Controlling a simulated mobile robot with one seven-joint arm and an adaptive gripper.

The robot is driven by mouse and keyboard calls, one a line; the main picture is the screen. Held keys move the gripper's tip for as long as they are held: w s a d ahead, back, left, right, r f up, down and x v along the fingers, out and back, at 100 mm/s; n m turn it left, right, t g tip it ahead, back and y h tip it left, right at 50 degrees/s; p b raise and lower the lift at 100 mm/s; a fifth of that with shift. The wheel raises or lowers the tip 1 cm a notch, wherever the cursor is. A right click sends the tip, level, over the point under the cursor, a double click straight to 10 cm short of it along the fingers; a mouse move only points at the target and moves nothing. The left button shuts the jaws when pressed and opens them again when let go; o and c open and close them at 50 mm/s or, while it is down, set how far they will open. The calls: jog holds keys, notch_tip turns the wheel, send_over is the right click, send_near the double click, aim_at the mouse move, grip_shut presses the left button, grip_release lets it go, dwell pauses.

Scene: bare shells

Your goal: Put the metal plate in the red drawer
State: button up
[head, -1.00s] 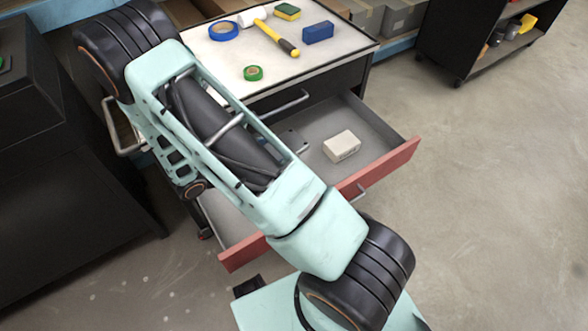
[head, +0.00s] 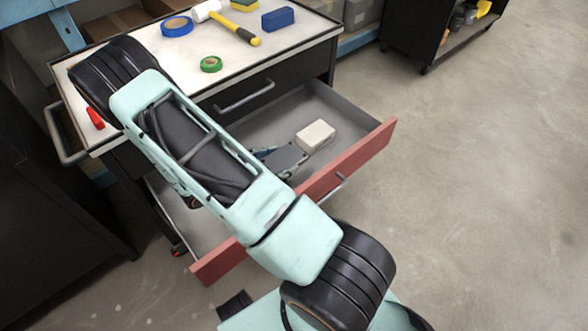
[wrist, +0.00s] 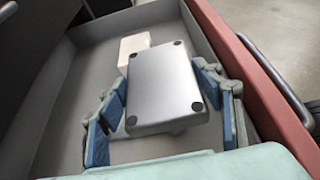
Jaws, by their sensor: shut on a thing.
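The red drawer (head: 350,160) is pulled open from a workbench cabinet, and its red front also shows in the wrist view (wrist: 258,85). The metal plate (wrist: 165,85) is grey and flat with dark round spots at its corners. My gripper (wrist: 160,105) is shut on the plate, with blue-padded fingers at its left and right sides. Plate and fingers are inside the drawer's outline. I cannot tell whether the plate touches the drawer floor. In the head view my arm partly hides the plate (head: 287,158) and the gripper.
A whitish block (head: 316,135) lies in the drawer close beside the plate; it also shows in the wrist view (wrist: 132,50). The benchtop (head: 240,80) above holds tape rolls, a hammer and a blue block (head: 278,18). Drawer floor is bare left of the plate.

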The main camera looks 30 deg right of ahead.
jog(key=b, duration=0.3)
send_over(298, 174)
notch_tip(298, 174, down, 7)
jog(key=shift+w+d+r, duration=0.1)
jog(key=shift+d+r, duration=0.05)
jog(key=shift+r, duration=0.05)
jog(key=shift+d+f+b, duration=0.2)
jog(key=shift+f+b, duration=0.55)
jog(key=shift+f, duration=1)
jog(key=shift+f, duration=0.25)
jog(key=o, duration=1.5)
jog(key=shift+a+r, duration=0.3)
jog(key=shift+r, duration=0.1)
jog(key=p+v, duration=0.3)
jog(key=v, duration=0.8)
jog(key=shift+a, duration=0.2)
